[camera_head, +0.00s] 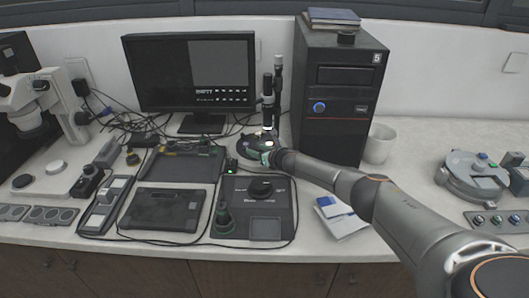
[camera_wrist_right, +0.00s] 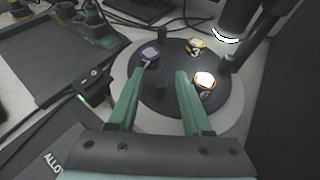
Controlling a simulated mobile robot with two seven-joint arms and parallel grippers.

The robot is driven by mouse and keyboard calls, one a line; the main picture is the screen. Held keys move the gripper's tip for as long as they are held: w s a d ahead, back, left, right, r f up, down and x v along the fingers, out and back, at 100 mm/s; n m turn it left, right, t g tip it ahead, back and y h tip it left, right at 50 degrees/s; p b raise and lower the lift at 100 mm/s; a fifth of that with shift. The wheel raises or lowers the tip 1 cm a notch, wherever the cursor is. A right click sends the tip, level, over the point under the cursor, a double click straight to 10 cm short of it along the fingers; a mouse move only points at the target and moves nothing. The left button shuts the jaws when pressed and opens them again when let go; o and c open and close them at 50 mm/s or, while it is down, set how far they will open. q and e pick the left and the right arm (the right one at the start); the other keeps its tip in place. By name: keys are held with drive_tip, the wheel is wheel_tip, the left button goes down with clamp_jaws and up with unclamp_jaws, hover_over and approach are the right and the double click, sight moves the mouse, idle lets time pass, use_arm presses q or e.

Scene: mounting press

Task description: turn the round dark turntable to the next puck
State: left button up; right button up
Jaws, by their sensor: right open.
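The round dark turntable (camera_wrist_right: 170,105) fills the upper middle of the right wrist view, on a pale round base. It carries a purple-topped puck (camera_wrist_right: 150,54), a yellow-rimmed puck marked 3 (camera_wrist_right: 195,46) and a brightly lit orange-rimmed puck (camera_wrist_right: 205,81). A short dark peg (camera_wrist_right: 160,91) stands up on the disc. My right gripper (camera_wrist_right: 165,71) is open, its green fingers reaching over the disc on either side of the peg; contact cannot be told. In the head view the right gripper (camera_head: 264,157) partly covers the turntable (camera_head: 237,147). My left gripper is not in view.
A dark upright scope column (camera_head: 268,100) rises over the turntable's back right. A black computer tower (camera_head: 340,95) stands close on the right, a monitor (camera_head: 190,75) behind. A black control box (camera_head: 255,208) and cables lie in front.

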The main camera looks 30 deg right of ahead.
drive_tip(key=shift+s+r+p, duration=0.25)
drive_tip(key=shift+s+p, duration=0.15)
drive_tip(key=shift+s, duration=0.1)
drive_tip(key=p+v, duration=0.2)
drive_tip(key=v, duration=0.7)
drive_tip(key=shift+s, duration=0.1)
drive_tip(key=shift+v, duration=1.05)
drive_tip(key=shift+r, duration=0.1)
